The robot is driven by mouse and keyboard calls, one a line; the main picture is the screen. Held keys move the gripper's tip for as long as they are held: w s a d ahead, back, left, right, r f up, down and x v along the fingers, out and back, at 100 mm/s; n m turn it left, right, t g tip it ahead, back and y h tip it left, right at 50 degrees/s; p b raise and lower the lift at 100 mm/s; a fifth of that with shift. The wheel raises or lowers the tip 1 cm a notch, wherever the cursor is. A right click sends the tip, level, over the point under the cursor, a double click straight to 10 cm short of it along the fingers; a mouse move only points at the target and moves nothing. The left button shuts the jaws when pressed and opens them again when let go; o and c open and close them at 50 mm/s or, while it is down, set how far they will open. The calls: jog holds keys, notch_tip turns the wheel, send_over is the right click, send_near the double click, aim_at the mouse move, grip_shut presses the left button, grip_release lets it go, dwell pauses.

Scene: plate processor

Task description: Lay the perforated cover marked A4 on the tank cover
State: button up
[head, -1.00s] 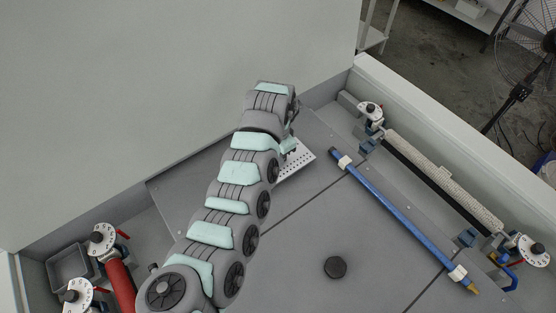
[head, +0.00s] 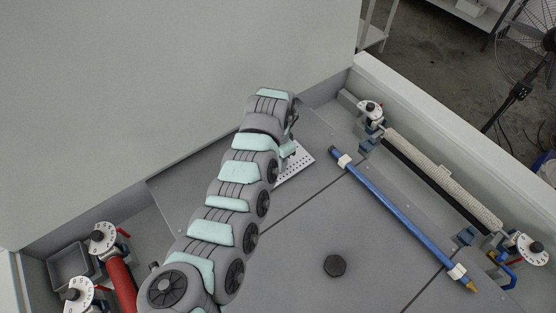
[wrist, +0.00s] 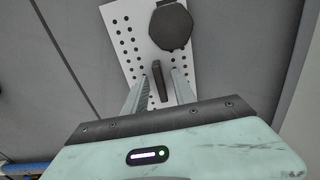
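The perforated cover (head: 297,163) is a white plate with rows of small holes. It lies on the grey tank cover (head: 300,214), partly hidden by my arm. In the wrist view the perforated cover (wrist: 124,32) has a dark upright handle (wrist: 158,80). My gripper (wrist: 158,78) is open, with one finger on each side of this handle and visible gaps. A dark faceted knob (wrist: 170,27) shows over the plate just beyond the handle. In the head view my fingers are mostly hidden, and I cannot read an A4 mark.
A second dark knob (head: 335,266) stands on the tank cover. A blue rod (head: 400,216) lies to its right, with a white textured roller (head: 443,178) beyond. Numbered dials (head: 370,108) stand along the edges. A tall pale wall (head: 170,90) rises behind my arm.

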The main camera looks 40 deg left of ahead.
notch_tip(320, 180, up, 12)
jog(key=b, duration=0.1)
jog(key=shift+r+b, duration=0.15)
jog(key=shift+b, duration=0.15)
jog(key=shift+o, duration=0.6)
dwell(0.9)
